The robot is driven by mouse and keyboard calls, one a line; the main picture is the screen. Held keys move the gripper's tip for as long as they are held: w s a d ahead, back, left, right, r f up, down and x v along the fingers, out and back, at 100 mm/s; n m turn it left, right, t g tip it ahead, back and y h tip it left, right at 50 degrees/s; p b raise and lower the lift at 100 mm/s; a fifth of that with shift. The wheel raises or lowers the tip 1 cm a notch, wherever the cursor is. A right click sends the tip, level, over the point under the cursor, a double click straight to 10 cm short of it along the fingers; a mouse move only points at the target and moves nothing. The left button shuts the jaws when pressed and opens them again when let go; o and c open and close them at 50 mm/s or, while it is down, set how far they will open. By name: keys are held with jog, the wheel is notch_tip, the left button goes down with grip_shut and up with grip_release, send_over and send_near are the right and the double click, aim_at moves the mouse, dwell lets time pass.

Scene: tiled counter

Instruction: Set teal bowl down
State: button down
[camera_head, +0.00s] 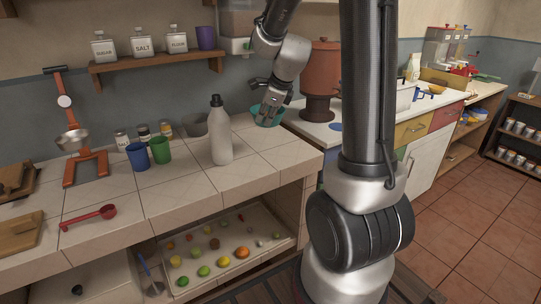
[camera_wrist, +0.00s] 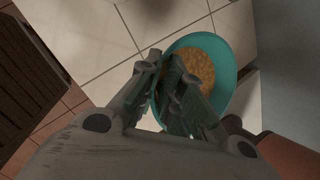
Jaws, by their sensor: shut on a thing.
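The teal bowl (camera_head: 260,121) is at the right end of the tiled counter (camera_head: 245,180), beside the red-brown dispenser. In the wrist view the teal bowl (camera_wrist: 228,72) shows from above, with tan, grainy contents inside. My gripper (camera_head: 268,107) is over the bowl, and in the wrist view my gripper (camera_wrist: 172,92) has its fingers shut on the near rim. The fingers hide part of that rim. I cannot tell whether the bowl's base touches the tiles.
The red-brown dispenser (camera_head: 319,75) stands close to the right of the bowl. A grey bowl (camera_head: 194,124) and a white bottle (camera_head: 220,135) are to the left. Bare tiles lie in front of the bowl, up to the counter's edge.

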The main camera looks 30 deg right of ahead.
notch_tip(320, 180, down, 10)
jog(key=shift+r, duration=0.15)
dwell(0.4)
jog(key=c, duration=1.6)
grip_release()
